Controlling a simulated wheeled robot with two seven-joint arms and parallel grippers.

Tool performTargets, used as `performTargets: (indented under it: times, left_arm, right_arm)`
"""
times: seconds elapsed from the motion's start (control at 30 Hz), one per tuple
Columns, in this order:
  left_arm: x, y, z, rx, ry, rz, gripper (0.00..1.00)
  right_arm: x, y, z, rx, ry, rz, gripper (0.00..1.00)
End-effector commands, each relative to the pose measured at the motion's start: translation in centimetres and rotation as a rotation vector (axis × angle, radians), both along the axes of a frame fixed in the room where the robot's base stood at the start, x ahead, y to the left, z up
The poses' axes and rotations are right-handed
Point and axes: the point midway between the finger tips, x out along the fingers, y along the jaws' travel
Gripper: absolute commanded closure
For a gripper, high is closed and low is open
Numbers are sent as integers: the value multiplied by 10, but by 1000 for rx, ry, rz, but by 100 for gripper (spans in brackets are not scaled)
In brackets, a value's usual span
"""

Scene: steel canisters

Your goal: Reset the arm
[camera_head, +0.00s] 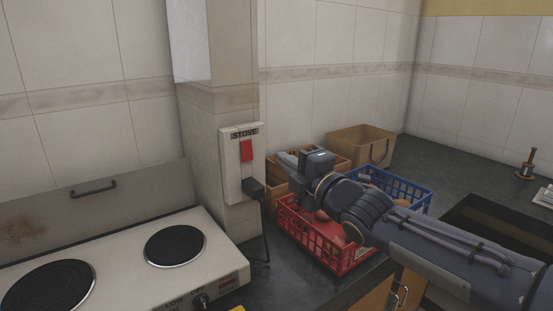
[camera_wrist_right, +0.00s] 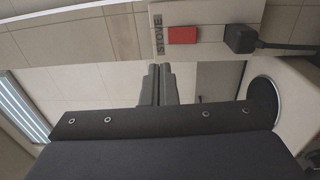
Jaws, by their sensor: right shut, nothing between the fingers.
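My right arm (camera_head: 430,245) comes in from the lower right in the head view and reaches over the counter and the baskets. My right gripper (camera_head: 287,159) is at its end, above the red basket, with its fingers toward the wall with the stove switch. In the right wrist view the two fingers (camera_wrist_right: 158,84) lie together, shut, with nothing between them. The red stove switch (camera_head: 247,150) is on a white panel left of the gripper; it also shows in the wrist view (camera_wrist_right: 182,35), apart from the fingers. My left gripper is not in view.
The red basket (camera_head: 333,256) and blue basket (camera_head: 411,187) stand under my arm. A brown box (camera_head: 345,149) is behind them. A black plug (camera_head: 254,188) with a cable sits below the switch. The stove (camera_head: 120,262) is at lower left. The back-right counter (camera_head: 450,165) is mostly clear.

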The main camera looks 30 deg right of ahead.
Motion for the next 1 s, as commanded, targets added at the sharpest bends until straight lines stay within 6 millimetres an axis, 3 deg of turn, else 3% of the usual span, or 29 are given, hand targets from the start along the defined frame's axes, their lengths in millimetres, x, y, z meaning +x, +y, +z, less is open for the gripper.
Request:
performTargets:
  times: [0.7,0.77,0.87,1.0]
  left_arm:
    - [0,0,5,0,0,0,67]
    - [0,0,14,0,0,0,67]
    - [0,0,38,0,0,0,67]
    - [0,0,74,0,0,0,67]
  right_arm:
    - [-11,-3,0,41,28,-8,100]
    - [-19,-8,-5,140,93,-30,100]
    - [-48,-14,-29,455,300,-105,100]
    - [-120,6,-83,1024,679,-292,100]
